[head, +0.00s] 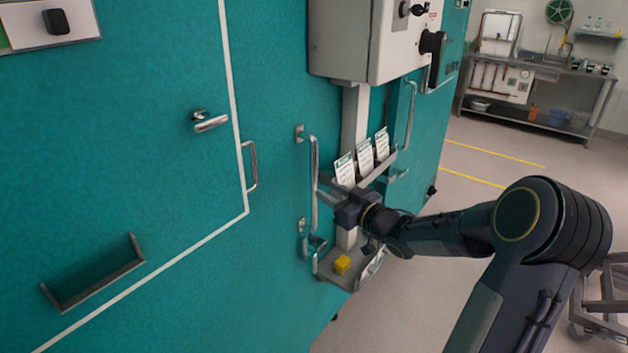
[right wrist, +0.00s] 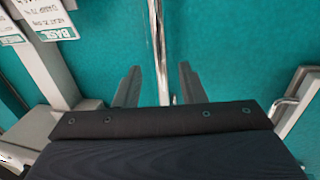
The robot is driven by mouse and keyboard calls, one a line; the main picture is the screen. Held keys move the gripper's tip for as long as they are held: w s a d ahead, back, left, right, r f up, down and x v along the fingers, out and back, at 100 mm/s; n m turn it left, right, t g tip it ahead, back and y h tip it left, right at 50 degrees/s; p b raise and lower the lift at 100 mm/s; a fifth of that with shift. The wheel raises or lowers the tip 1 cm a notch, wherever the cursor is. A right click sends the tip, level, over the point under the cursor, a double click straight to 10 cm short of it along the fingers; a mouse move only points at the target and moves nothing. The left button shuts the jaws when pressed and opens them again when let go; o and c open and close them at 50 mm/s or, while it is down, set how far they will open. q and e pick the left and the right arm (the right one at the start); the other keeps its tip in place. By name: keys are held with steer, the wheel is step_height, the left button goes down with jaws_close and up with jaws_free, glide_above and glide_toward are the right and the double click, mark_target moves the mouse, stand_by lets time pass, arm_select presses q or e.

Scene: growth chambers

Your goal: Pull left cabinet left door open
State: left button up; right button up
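A teal cabinet front fills the left and middle of the head view. Its left door (head: 130,130), outlined by a white line, has a lever handle (head: 211,122) and stands flush. A short bar handle (head: 252,166) sits just right of that line. Further right is a long vertical metal bar handle (head: 315,165). My right gripper (head: 329,196) is at this long bar. In the right wrist view, its fingers (right wrist: 160,80) are apart, with the bar (right wrist: 157,40) between them and gaps on both sides. My left gripper is out of view.
A grey control box (head: 365,40) hangs above my right gripper. Several white label cards (head: 366,157) stand on a small shelf beside it. A lower shelf holds a yellow block (head: 342,264). A steel bench (head: 545,120) stands far right; the floor between is open.

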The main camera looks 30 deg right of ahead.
mark_target(316, 184)
steer(key=w, duration=0.2)
steer(key=w+a, duration=0.1)
steer(key=w, duration=0.1)
steer(key=w+p, duration=0.1)
steer(key=w, duration=0.1)
steer(key=shift+w+a, duration=0.25)
jaws_close()
